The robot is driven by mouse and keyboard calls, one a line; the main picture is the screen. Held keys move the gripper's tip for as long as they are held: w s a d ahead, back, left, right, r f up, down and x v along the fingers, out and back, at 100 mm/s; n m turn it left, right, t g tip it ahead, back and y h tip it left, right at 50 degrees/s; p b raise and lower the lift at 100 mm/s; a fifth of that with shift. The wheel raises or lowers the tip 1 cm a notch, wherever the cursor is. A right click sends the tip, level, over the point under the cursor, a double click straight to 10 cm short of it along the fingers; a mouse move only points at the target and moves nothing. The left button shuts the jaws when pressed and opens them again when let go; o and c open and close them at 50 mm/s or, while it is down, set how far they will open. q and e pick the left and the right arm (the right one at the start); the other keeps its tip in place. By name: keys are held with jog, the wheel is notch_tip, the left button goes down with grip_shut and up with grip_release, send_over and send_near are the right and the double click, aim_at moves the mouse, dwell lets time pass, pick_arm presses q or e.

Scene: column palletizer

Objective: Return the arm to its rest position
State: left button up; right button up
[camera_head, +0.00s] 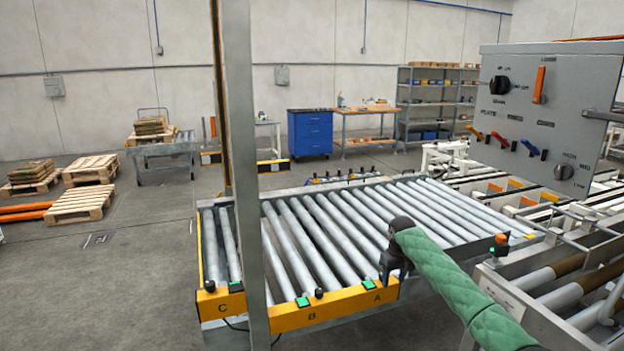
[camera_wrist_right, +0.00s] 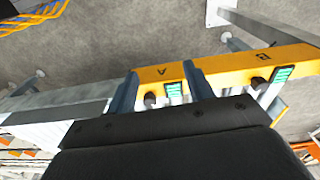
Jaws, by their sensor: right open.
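My right arm, in a green quilted sleeve, comes in from the lower right of the head view. Its black right gripper (camera_head: 387,276) points down at the front edge of the roller conveyor, by the letter A. In the right wrist view the two fingers of this gripper (camera_wrist_right: 164,80) stand apart with nothing held. Past them shows the yellow front rail (camera_wrist_right: 215,66) with a black knob (camera_wrist_right: 150,100) and a green button (camera_wrist_right: 174,89) by the A. I cannot tell whether the fingers touch anything. My left gripper is not in view.
The roller conveyor (camera_head: 318,230) fills the middle, with a grey upright post (camera_head: 243,150) in front. A grey control panel (camera_head: 545,120) with knobs and levers stands at right. More rollers (camera_head: 545,302) lie at lower right. Open floor (camera_head: 100,290) is at left, with pallets (camera_head: 82,204) beyond.

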jog(key=w+a+r+t, duration=0.2)
jog(key=w+r+t, duration=0.6)
jog(key=w+r, duration=0.15)
jog(key=s+a+f, duration=0.1)
jog(key=s+f, duration=0.9)
jog(key=f, duration=0.4)
jog(key=s+a+f+m+g, duration=0.1)
jog(key=s+a+f, duration=0.1)
jog(key=s+f, duration=1.1)
jog(key=s+a+f, duration=0.1)
jog(key=s+f, duration=0.7)
jog(key=f, duration=0.8)
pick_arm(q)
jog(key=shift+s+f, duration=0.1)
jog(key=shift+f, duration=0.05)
pick_arm(e)
jog(key=s+a+f+g, duration=0.1)
jog(key=s+f+g, duration=0.1)
jog(key=s+f, duration=0.6)
jog(key=s+f+g, duration=0.2)
jog(key=s+f, duration=0.6)
jog(key=s, duration=1.5)
jog(key=s+a+f+m+g, duration=0.1)
jog(key=s+f, duration=0.6)
jog(key=s, duration=0.9)
jog(key=shift+a+f+g, duration=0.3)
jog(key=shift+f+g, duration=0.1)
jog(key=shift+g, duration=0.2)
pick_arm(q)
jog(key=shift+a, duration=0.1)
